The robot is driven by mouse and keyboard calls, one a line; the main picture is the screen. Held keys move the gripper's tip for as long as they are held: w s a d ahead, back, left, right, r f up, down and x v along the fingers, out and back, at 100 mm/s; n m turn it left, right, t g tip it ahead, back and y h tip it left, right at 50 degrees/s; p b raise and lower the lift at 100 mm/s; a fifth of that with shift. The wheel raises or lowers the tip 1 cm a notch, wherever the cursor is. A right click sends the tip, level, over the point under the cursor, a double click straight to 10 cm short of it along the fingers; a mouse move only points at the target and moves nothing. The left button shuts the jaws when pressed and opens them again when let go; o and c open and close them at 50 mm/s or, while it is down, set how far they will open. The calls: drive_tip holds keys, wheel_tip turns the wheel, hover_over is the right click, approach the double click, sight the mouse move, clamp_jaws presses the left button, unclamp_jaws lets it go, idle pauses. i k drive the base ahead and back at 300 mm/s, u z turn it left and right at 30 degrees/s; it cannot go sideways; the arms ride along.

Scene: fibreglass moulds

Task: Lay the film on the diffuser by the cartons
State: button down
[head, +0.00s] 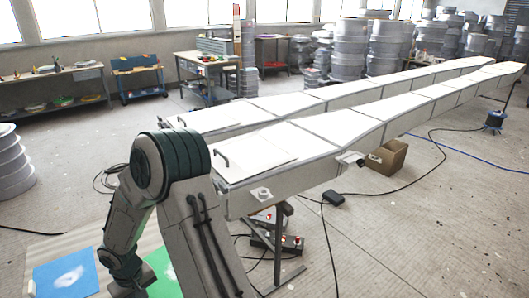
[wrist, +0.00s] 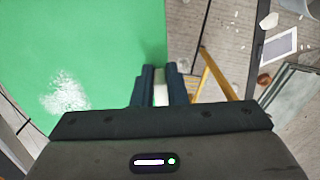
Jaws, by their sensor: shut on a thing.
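In the wrist view my gripper (wrist: 160,72) is shut on a small pale thing (wrist: 161,92), mostly hidden between the two dark fingers. I cannot tell whether this is part of the film. A large green sheet (wrist: 80,40) with a white powdery patch fills the upper left, its right edge by the fingertips. I cannot tell whether the fingers touch it. In the head view the green sheet (head: 163,272) shows partly behind my arm, beside a blue sheet (head: 66,275) with a white blotch. I cannot make out which thing is the diffuser.
A brown carton (head: 387,157) stands on the floor under the long white moulds (head: 290,142). A workbench (head: 55,88) stands at the left. Cables lie on the floor. In the wrist view a yellow bar (wrist: 218,75) and a pale framed panel (wrist: 281,47) are at the right.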

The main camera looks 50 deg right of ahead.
sight(252, 151)
drive_tip(key=z, duration=1.45)
